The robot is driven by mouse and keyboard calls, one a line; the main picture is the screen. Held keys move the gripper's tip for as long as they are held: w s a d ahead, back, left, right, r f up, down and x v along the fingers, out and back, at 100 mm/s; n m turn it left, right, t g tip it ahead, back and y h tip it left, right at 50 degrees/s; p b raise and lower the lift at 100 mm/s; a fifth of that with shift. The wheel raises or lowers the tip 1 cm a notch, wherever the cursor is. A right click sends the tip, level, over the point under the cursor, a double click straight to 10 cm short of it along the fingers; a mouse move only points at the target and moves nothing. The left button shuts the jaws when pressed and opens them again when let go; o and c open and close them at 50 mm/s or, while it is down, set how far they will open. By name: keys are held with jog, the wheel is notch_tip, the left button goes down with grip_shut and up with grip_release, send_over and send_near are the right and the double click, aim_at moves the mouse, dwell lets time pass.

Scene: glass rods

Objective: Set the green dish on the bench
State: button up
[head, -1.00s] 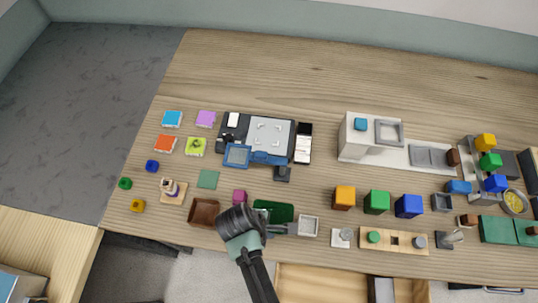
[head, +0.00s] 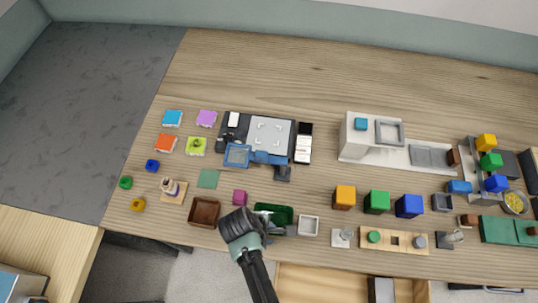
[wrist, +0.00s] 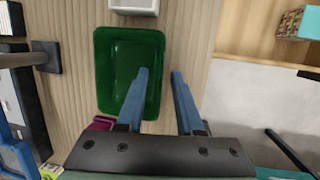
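The green dish (head: 282,211) is a shallow rectangular tray lying on the wooden bench (head: 300,75) near its front edge. In the wrist view the green dish (wrist: 112,60) shows almost whole, with a raised rim. My gripper (head: 266,226) is at the dish's front left side in the head view and hides part of it. In the wrist view my gripper (wrist: 160,73) has its two blue fingers apart, with nothing visibly held. One finger overlaps the dish and the other lies beyond its long rim. I cannot tell how high the fingertips are above it.
Orange (head: 344,197), green and blue cubes stand farther right. The back of the bench is clear.

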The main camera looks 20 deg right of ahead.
jog(key=v, duration=1.2)
jog(key=w+a+r+m+t+y, duration=0.1)
jog(key=w+a+r+m+t, duration=0.15)
jog(key=w+r+t, duration=0.7)
jog(key=w+a+r+m+t+y, duration=0.1)
jog(key=w+r+m+t, duration=0.2)
jog(key=w+r, duration=1.3)
jog(key=s+r+m+t, duration=0.2)
jog(key=s+r+t, duration=0.15)
jog(key=r, duration=1.05)
jog(key=s+r+m+t, duration=0.1)
jog(key=s+r+t, duration=0.3)
jog(key=r, duration=1)
jog(key=s+r+m+t, duration=0.1)
jog(key=s+r+t, duration=0.2)
jog(key=r, duration=0.4)
jog(key=s+a+r+m+t+y, duration=0.1)
jog(key=s+r+t, duration=0.3)
jog(key=s+r, duration=0.2)
notch_tip(320, 180, up, 2)
jog(key=shift+s+a+r, duration=0.15)
jog(key=shift+a, duration=0.15)
jog(key=shift+m, duration=0.25)
